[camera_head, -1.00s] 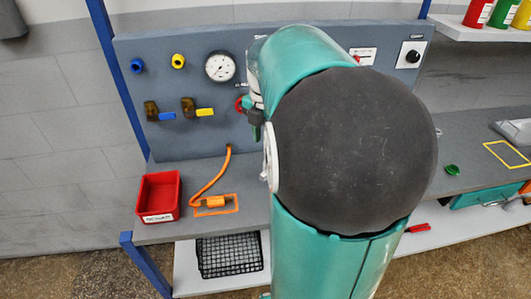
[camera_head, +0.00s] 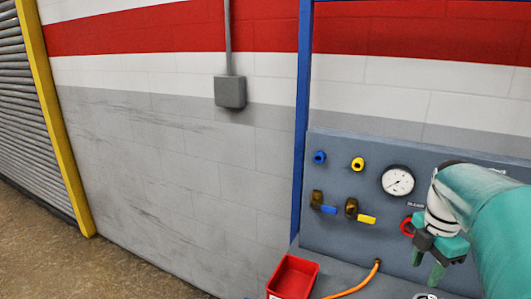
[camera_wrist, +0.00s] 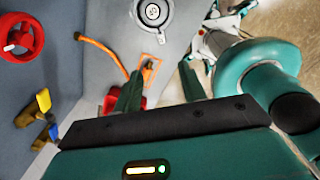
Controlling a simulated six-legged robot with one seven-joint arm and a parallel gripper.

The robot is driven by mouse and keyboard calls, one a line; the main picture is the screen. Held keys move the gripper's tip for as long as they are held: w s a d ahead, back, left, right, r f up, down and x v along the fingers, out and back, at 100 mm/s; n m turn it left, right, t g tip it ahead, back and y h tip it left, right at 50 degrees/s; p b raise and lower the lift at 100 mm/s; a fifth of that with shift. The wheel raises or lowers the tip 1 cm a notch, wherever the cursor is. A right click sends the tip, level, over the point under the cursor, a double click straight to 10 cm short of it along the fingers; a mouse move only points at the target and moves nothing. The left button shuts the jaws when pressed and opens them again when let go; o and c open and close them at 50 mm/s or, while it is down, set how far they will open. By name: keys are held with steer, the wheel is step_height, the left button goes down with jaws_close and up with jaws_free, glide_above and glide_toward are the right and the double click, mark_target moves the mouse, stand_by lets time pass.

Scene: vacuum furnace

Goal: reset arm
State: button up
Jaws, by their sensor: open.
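My gripper (camera_head: 428,268) is at the lower right of the head view, at the end of my teal arm, with its fingers pointing down in front of the grey panel. It is open. In the wrist view its two teal fingers (camera_wrist: 162,88) stand apart with nothing held between them. Most of my arm is cut off by the right edge of the head view.
The grey panel (camera_head: 345,242) carries a gauge (camera_head: 397,181), valves with blue (camera_head: 329,210) and yellow (camera_head: 367,219) handles and a red handwheel (camera_wrist: 22,38). A red bin (camera_head: 292,278) and an orange hose (camera_head: 358,287) are below. Open floor lies left.

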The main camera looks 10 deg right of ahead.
steer(key=s+a+m+t, duration=0.2)
steer(key=s+a+m, duration=0.2)
steer(key=a+m, duration=0.5)
steer(key=s+a+m+t, duration=0.3)
steer(key=a+m, duration=0.6)
steer(key=a, duration=0.6)
steer(key=shift+s+a+f, duration=0.25)
steer(key=shift+s+f, duration=0.2)
steer(key=shift+s, duration=0.05)
steer(key=shift+d+m, duration=0.15)
steer(key=shift+m, duration=0.15)
